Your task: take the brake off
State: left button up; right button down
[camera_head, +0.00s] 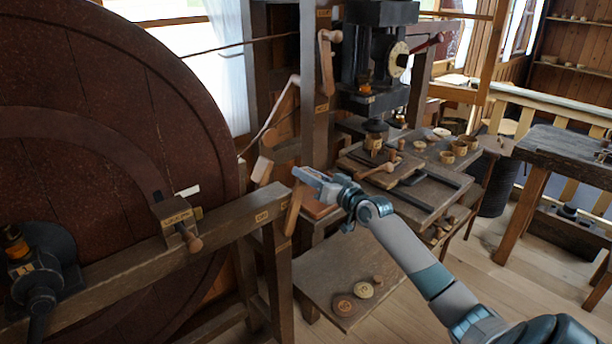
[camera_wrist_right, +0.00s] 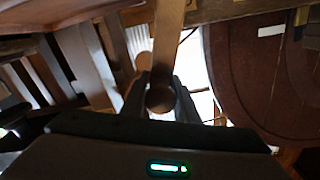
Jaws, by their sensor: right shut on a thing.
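A short wooden lever (camera_head: 293,212) stands at the end of the dark wooden beam (camera_head: 215,233), close to a small tan label (camera_head: 262,216); I take it for the brake lever. My right gripper (camera_head: 303,178) reaches in from the right and is shut at the lever's upper end. In the right wrist view the wooden lever (camera_wrist_right: 170,40) runs down from the top edge to a round end (camera_wrist_right: 160,99) between the two dark fingers of my right gripper (camera_wrist_right: 162,92). The label's lettering is too small to read surely. My left gripper is not in view.
A large dark red wheel (camera_head: 110,130) fills the left, with a labelled block and wooden peg (camera_head: 178,220) before it. A dark press (camera_head: 375,60) stands behind the gripper. A bench with cups and trays (camera_head: 440,160) and a low board with discs (camera_head: 345,285) lie right.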

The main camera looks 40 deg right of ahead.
jog(key=shift+d, duration=0.1)
jog(key=c, duration=1.5)
grip_release()
jog(key=shift+o, duration=0.6)
jog(key=shift+d+f, duration=0.1)
jog(key=shift+d, duration=0.05)
jog(key=shift+s, duration=0.1)
